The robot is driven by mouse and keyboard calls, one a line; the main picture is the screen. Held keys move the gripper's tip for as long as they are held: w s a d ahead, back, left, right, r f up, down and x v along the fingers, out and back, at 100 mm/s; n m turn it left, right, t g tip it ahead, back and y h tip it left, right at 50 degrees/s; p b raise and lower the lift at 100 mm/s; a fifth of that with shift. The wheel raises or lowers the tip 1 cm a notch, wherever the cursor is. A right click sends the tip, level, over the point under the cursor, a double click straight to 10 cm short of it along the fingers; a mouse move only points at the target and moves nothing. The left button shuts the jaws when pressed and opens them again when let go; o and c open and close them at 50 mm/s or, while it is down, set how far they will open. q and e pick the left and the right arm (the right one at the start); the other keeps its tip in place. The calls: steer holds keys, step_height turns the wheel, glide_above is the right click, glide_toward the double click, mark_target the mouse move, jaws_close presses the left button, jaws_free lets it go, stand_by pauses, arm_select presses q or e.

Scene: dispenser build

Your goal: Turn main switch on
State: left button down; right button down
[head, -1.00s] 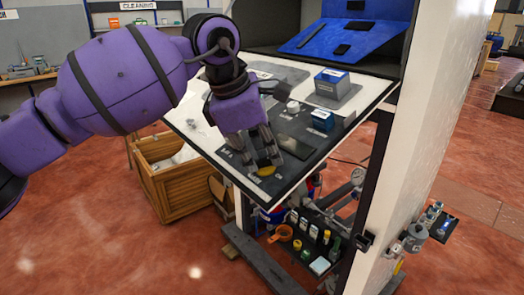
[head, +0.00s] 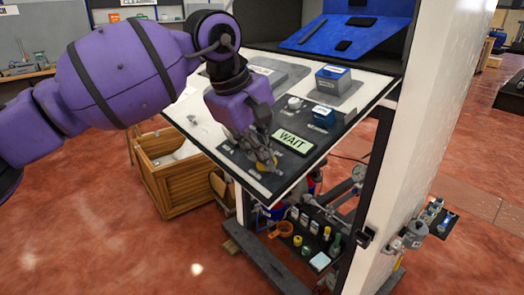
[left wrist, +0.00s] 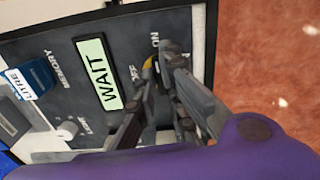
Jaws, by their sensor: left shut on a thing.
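The main switch (head: 265,163) is a yellow knob near the front edge of the dark sloping control panel. In the left wrist view a bit of the yellow knob (left wrist: 148,66) shows beside the fingertips, near the "ON" and "OFF" labels. My left gripper (head: 268,158) is down at the panel with its fingers shut on the knob, which they partly hide. In the left wrist view the fingers (left wrist: 160,68) reach the knob. The display (head: 292,141) beside it is lit pale green and reads "WAIT". My right gripper is not in view.
The panel also carries a white knob (head: 294,103), a blue block (head: 323,117) and a blue-grey box (head: 332,78). A white post (head: 398,170) stands right of the panel. A wooden crate (head: 175,180) is on the floor at left. Bottles and valves sit below the panel.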

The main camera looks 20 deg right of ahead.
arm_select(q)
steer(key=shift+m, duration=0.5)
steer(key=c, duration=1.8)
jaws_free()
steer(key=shift+c, duration=0.2)
steer(key=v, duration=1.2)
